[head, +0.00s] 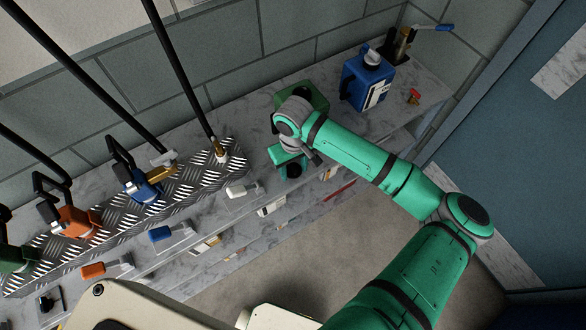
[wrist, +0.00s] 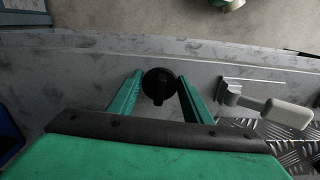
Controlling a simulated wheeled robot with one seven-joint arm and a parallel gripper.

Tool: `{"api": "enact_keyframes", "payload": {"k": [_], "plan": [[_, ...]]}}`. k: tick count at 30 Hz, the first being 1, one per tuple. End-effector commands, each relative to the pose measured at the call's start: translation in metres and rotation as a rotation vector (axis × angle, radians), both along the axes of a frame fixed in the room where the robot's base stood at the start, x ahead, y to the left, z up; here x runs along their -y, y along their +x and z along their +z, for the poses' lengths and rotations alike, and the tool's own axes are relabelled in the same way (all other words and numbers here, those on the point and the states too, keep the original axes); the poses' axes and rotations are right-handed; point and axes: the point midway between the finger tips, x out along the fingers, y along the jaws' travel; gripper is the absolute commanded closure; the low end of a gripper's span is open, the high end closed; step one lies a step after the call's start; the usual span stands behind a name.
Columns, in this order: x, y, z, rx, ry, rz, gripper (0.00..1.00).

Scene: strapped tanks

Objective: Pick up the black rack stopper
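A black round stopper (wrist: 158,86) with a raised ridge sits at the light grey marble-like counter in the wrist view. My gripper (wrist: 160,80) is open, with one green finger on each side of the stopper. Narrow gaps show between the fingertips and the stopper; I cannot tell the depth exactly. In the head view my gripper (head: 291,160) is low at the counter's front edge, and a dark round shape shows beside it, which may be the stopper.
A white-handled fitting (wrist: 288,112) is to the right in the wrist view. In the head view, blue (head: 161,233) and orange (head: 94,270) handles line the front. A blue jug (head: 366,82) and a green container (head: 302,96) stand behind. Several hose nozzles stand on a treadplate (head: 190,182).

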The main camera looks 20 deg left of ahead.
Motion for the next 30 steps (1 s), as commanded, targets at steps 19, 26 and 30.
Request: {"api": "enact_keyframes", "payload": {"k": [19, 26, 30], "plan": [[-0.001, 0.0, 0.015, 0.0, 0.001, 0.0, 0.79], [-0.009, -0.016, 0.052, 0.001, 0.004, 0.006, 0.79], [-0.02, -0.039, 0.082, 0.002, 0.004, 0.007, 0.79]]}}
